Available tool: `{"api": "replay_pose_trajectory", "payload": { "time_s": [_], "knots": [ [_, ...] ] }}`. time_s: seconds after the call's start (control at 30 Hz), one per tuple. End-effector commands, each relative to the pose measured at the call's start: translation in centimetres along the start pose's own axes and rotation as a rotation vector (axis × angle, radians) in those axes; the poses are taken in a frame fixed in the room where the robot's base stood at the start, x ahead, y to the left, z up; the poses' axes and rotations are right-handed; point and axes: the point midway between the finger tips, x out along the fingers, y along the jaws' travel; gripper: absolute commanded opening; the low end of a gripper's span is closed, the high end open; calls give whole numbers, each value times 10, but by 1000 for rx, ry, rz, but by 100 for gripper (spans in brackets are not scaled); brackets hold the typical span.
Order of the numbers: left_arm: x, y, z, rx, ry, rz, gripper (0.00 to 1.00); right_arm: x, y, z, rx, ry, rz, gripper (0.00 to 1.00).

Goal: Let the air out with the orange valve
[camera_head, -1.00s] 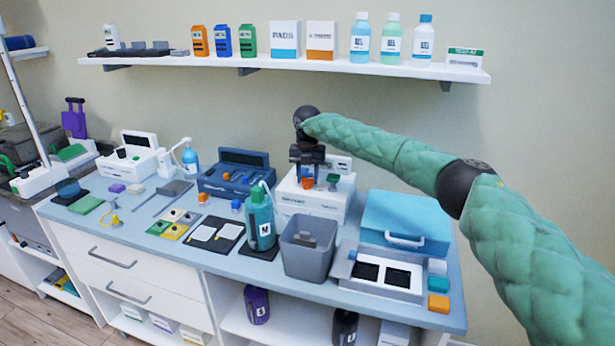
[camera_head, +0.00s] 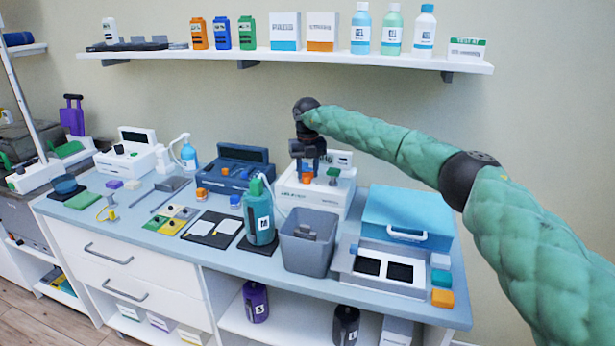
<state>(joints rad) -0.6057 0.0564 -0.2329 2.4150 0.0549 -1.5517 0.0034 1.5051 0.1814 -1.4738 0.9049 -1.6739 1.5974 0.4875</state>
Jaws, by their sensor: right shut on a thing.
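The orange valve (camera_head: 307,177) is a small orange knob on the top of a white machine (camera_head: 307,198) near the back of the counter. A green knob (camera_head: 333,173) stands just to its right on the same machine. My right gripper (camera_head: 307,168) points down from above and is shut on the orange valve; its fingers hide the upper part of the valve. My left gripper is not in view.
A green bottle (camera_head: 259,215) and a grey bin (camera_head: 307,255) stand in front of the machine. A blue-lidded case (camera_head: 407,210) is to the right, a dark blue device (camera_head: 235,172) to the left. A shelf (camera_head: 290,57) with bottles and boxes runs above.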

Motion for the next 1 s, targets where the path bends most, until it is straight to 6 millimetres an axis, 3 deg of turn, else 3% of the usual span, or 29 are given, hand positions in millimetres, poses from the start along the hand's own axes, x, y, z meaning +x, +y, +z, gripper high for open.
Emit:
{"api": "replay_pose_trajectory", "payload": {
  "time_s": [0.1, 0.4, 1.0],
  "knots": [
    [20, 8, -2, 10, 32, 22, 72, 2, 0, 1, -111, -2, -1, 14],
    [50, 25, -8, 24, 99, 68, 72, 2, 0, 1, -396, -1, -1, 14],
    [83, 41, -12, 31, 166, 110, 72, 0, 1, 2, -895, -1, 0, 14]
  ]
}}
